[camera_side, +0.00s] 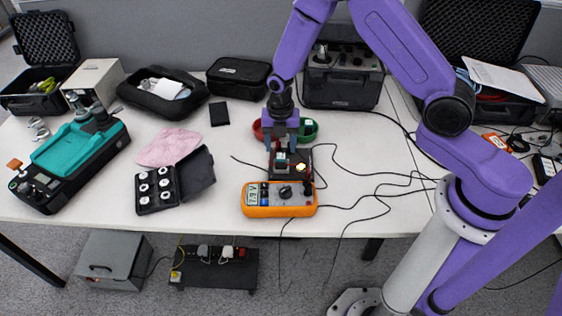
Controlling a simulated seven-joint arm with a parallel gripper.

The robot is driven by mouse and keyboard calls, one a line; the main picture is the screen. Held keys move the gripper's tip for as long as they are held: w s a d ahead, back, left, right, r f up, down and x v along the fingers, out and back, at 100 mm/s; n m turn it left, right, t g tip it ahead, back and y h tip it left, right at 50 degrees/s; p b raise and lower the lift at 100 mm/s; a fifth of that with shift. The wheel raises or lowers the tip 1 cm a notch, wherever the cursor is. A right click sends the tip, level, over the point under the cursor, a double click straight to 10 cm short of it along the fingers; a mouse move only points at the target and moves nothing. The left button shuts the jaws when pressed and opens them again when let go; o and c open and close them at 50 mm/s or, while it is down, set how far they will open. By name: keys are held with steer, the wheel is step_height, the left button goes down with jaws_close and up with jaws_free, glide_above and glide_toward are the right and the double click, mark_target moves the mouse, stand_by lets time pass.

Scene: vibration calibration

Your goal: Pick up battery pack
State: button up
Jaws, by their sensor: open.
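My gripper (283,147) points down over the middle of the white table, its fingers apart. Directly below and between the fingertips is a small block with a pale top and reddish part (281,158), which may be the battery pack; it is too small to be sure. It stands on or at a dark flat device (291,172). The fingers partly hide both, and I cannot tell whether they touch the block.
An orange multimeter (279,199) lies just in front, with black leads running right. Red and green bowls (308,130) sit behind my gripper. An open black case of round weights (157,190), a pink cloth (168,147) and a teal-topped machine (72,160) are left.

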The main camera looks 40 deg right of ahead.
mark_target(281, 155)
steer(key=shift+w+d+f, duration=0.1)
steer(key=shift+f, duration=1.25)
steer(key=shift+d+f, duration=0.1)
steer(key=shift+f, duration=1.25)
steer(key=shift+c, duration=0.3)
jaws_close()
steer(key=shift+r, duration=0.1)
